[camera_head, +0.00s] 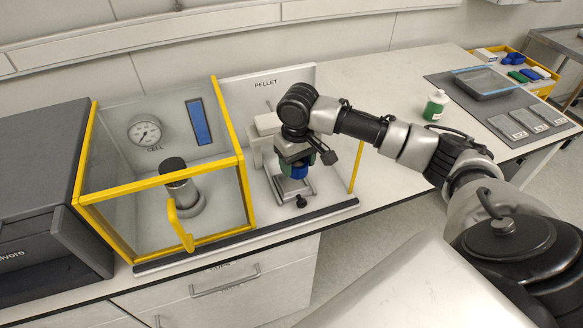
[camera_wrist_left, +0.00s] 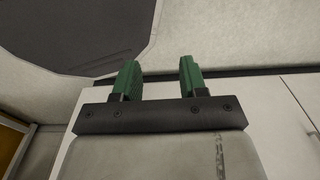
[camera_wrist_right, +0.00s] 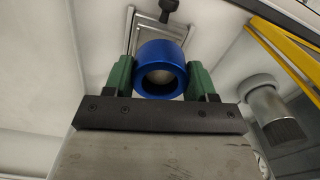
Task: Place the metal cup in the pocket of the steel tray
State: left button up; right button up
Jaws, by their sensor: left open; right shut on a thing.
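My right gripper (camera_head: 297,161) is shut on a blue round cup (camera_head: 299,172) at the pellet station. In the right wrist view the cup (camera_wrist_right: 162,50) sits between the green fingers (camera_wrist_right: 160,75), its round opening facing the camera. A small square steel tray (camera_head: 282,189) is under and around the cup in the head view; it also shows behind the cup in the right wrist view (camera_wrist_right: 147,33). I cannot tell whether the cup touches the tray, and its pocket is hidden. My left gripper (camera_wrist_left: 159,66) is open and empty, out of the head view.
A yellow-framed clear enclosure (camera_head: 160,183) with a gauge and a metal vessel (camera_head: 183,194) stands left of the station. A black knob (camera_head: 301,202) is in front of the tray. A green-and-white bottle (camera_head: 435,106) and a grey bin (camera_head: 486,84) stand to the right.

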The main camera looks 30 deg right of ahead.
jog(key=w, duration=0.1)
jog(key=w+f, duration=0.2)
jog(key=shift+w+d, duration=0.15)
jog(key=shift+d, duration=0.2)
jog(key=shift+f+p, duration=0.5)
jog(key=shift+f, duration=1.55)
jog(key=shift+f, duration=0.25)
jog(key=shift+f, duration=0.3)
jog(key=o, duration=1)
notch_tip(320, 180, up, 13)
jog(key=b, duration=0.1)
jog(key=shift+r, duration=0.1)
